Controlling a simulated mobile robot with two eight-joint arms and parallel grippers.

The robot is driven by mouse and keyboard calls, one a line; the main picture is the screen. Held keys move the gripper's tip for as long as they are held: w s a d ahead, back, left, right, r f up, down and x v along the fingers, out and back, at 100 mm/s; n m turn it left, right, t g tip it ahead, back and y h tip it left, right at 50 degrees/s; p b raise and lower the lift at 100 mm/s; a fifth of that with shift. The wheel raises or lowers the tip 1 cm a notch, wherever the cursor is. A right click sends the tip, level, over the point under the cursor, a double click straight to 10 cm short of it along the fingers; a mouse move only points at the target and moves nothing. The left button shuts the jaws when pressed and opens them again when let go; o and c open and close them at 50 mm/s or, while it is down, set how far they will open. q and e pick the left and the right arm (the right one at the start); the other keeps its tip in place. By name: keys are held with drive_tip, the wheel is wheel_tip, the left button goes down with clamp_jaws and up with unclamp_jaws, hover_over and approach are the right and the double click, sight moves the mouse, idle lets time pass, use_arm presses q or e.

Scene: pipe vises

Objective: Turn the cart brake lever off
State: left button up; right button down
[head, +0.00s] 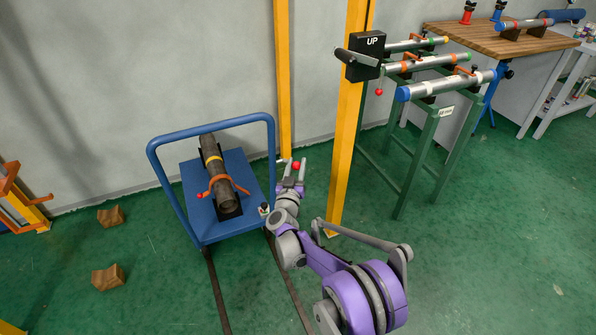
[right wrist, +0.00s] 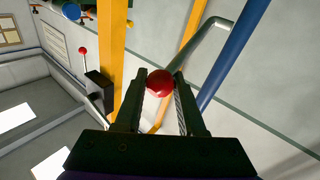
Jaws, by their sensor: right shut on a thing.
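The blue cart (head: 196,219) stands by the wall, with a tall blue push handle that also crosses the right wrist view (right wrist: 236,50). The brake lever's red ball knob (head: 296,165) is at the cart's right side. In the right wrist view the red knob (right wrist: 160,84) sits between the fingertips, and a grey rod (right wrist: 200,44) runs from behind it to the upper right, close to the blue handle. My right gripper (head: 292,172) is shut on the red knob. The lever's lower end is hidden in the head view. My left gripper is out of view.
A dark pipe (head: 214,165) lies strapped on the cart. A yellow post (head: 346,135) with a black "UP" box (head: 364,57) stands right of my gripper. A green pipe rack (head: 425,140) is farther right. Wooden chocks (head: 108,278) lie on the open floor at left.

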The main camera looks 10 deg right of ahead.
drive_tip(key=shift+w+a+r+n+g+y, duration=0.2)
drive_tip(key=shift+w+r+n+g, duration=0.2)
drive_tip(key=shift+w+r+g, duration=0.25)
drive_tip(key=shift+w+a+r+n+g+y, duration=0.2)
drive_tip(key=shift+w+r+n+g, duration=0.2)
drive_tip(key=shift+r+g, duration=0.3)
